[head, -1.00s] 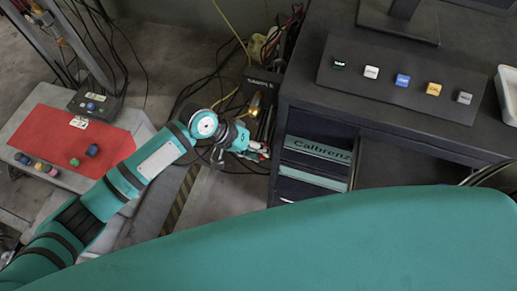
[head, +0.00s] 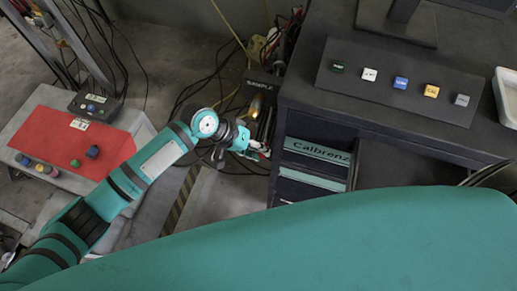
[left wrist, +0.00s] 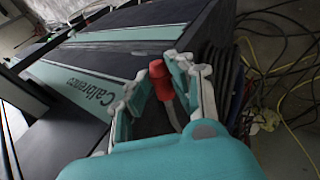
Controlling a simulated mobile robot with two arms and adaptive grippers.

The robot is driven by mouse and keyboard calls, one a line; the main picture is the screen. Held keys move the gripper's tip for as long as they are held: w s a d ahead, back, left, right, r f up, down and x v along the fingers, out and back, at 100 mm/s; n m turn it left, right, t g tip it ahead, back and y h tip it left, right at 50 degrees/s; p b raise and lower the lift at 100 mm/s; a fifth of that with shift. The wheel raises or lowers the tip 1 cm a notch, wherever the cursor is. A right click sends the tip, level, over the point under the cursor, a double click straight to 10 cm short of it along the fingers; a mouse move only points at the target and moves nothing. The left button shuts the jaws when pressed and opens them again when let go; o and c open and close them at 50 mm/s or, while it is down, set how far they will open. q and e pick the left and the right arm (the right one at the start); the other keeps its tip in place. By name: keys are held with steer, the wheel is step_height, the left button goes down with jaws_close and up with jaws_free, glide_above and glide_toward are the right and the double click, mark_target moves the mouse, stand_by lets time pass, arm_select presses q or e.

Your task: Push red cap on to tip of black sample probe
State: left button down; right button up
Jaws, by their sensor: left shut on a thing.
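My left gripper (head: 262,152) is beside the front left side of the dark cabinet. In the left wrist view, its fingers (left wrist: 160,72) are closed around a red cap (left wrist: 158,73). The cap's rounded end shows between the fingertips. A pale grey strip runs back from the cap between the fingers; I cannot tell what it is. I cannot make out the black sample probe for certain. A black box with a white label starting "SAMPLE" (head: 264,80) stands behind the gripper, with an amber-lit piece (head: 255,105) by it. My right gripper is out of view.
The dark cabinet (head: 300,100) has a "Calbrenz" drawer (head: 318,152) close to the gripper. A panel (head: 400,82) with several coloured buttons lies on top. Loose cables (left wrist: 280,60) run over the floor. A red-topped table (head: 65,140) with knobs is at left.

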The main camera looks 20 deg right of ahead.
arm_select(q)
steer(key=shift+w+d+r, duration=0.1)
steer(key=shift+w+d, duration=0.05)
steer(key=shift+w, duration=0.05)
stand_by(0.5)
steer(key=shift+w+d, duration=0.15)
steer(key=shift+w, duration=0.2)
steer(key=c, duration=1.1)
jaws_free()
